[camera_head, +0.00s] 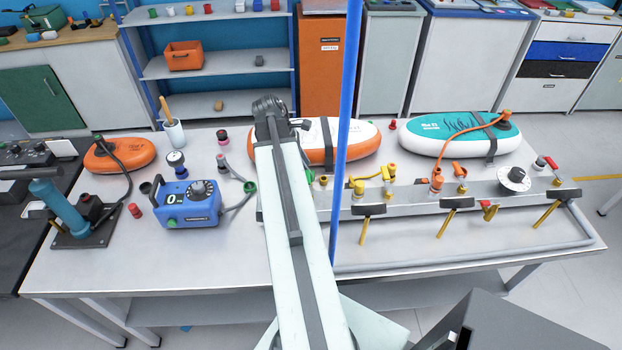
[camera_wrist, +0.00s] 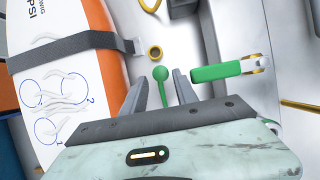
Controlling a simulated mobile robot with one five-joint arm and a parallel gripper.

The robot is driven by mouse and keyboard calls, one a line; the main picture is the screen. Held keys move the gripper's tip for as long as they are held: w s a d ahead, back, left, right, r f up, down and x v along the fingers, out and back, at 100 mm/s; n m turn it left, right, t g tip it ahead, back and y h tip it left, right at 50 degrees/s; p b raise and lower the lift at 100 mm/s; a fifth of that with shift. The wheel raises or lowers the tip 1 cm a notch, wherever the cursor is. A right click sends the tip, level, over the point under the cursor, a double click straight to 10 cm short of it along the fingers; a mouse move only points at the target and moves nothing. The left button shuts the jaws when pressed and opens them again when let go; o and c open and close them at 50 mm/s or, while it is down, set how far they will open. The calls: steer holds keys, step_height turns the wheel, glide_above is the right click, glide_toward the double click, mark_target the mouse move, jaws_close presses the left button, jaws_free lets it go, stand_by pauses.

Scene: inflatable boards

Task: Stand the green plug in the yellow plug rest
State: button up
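The green plug (camera_wrist: 160,74), with a round head on a thin stem, shows between the fingers of my gripper (camera_wrist: 159,88) in the wrist view. The fingers are apart, with gaps beside the plug. In the head view a bit of green (camera_head: 308,176), likely the same plug, shows just right of my arm; my fingers are hidden there. A small yellow ring (camera_wrist: 155,52), probably the yellow plug rest, stands just beyond the plug and apart from it. It also shows in the head view (camera_head: 323,182).
A white-and-orange board (camera_wrist: 72,70) lies close left in the wrist view. A green lever (camera_wrist: 216,72) is close right of my fingers. The metal manifold (camera_head: 405,198) with several valves runs along the bench. A blue pole (camera_head: 345,120) crosses the head view. A blue pump (camera_head: 187,203) stands left.

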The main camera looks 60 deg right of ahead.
steer(key=b+x, duration=0.3)
steer(key=x, duration=0.1)
steer(key=shift+s+f, duration=0.1)
steer(key=shift+f, duration=0.25)
steer(key=shift+d+r, duration=0.1)
steer(key=shift+r, duration=0.1)
jaws_close()
steer(key=shift+r, duration=0.1)
